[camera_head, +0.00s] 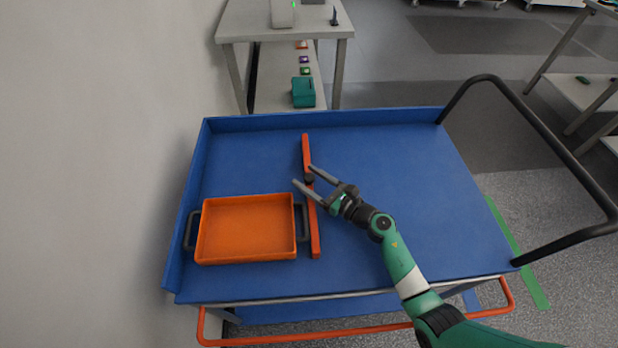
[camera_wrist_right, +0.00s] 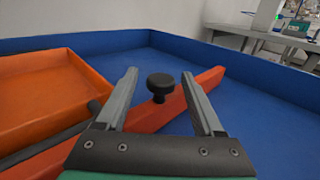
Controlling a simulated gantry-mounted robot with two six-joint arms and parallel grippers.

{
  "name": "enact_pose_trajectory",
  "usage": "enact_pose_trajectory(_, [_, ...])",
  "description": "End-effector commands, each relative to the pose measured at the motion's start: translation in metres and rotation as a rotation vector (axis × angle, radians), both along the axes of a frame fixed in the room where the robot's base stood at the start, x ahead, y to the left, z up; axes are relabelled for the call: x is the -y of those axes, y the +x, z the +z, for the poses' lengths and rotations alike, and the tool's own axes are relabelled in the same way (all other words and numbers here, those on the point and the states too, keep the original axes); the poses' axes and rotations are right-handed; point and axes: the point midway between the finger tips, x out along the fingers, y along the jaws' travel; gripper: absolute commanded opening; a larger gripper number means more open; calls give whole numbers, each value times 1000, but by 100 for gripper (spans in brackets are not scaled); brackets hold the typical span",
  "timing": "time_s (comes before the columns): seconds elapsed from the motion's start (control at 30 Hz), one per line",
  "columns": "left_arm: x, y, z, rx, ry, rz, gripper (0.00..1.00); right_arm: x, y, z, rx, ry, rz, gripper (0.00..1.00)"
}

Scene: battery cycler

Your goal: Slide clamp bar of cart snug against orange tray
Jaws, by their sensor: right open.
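The orange tray (camera_head: 246,228) lies at the left of the blue cart top, with black handles on its left and right sides. Its corner also shows in the right wrist view (camera_wrist_right: 40,95). The red-orange clamp bar (camera_head: 313,232) stands just right of the tray, close to its right handle; I cannot tell if they touch. A black knob (camera_wrist_right: 160,86) sits on the bar (camera_wrist_right: 208,78). My right gripper (camera_head: 302,176) is open, its fingers on either side of the knob, apart from it in the wrist view (camera_wrist_right: 160,74). My left gripper is not in view.
The blue cart top (camera_head: 410,170) has raised edges and is clear to the right of the bar. A black push handle (camera_head: 550,130) rises at the cart's right. A table (camera_head: 285,30) with a teal box (camera_head: 303,92) below stands behind.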

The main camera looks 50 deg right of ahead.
Motion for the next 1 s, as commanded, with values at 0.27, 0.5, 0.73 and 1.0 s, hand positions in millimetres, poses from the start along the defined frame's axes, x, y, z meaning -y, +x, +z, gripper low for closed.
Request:
enact_pose_trajectory(0.27, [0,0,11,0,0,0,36,3,-28,2,-2,3,-4,69])
enact_pose_trajectory(0.5, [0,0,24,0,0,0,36,7,-85,2,-2,2,-5,69])
enact_pose_trajectory(0.73, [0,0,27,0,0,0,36,8,-114,1,0,0,-1,69])
enact_pose_trajectory(1.0, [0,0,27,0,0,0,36,8,-116,0,0,0,0,69])
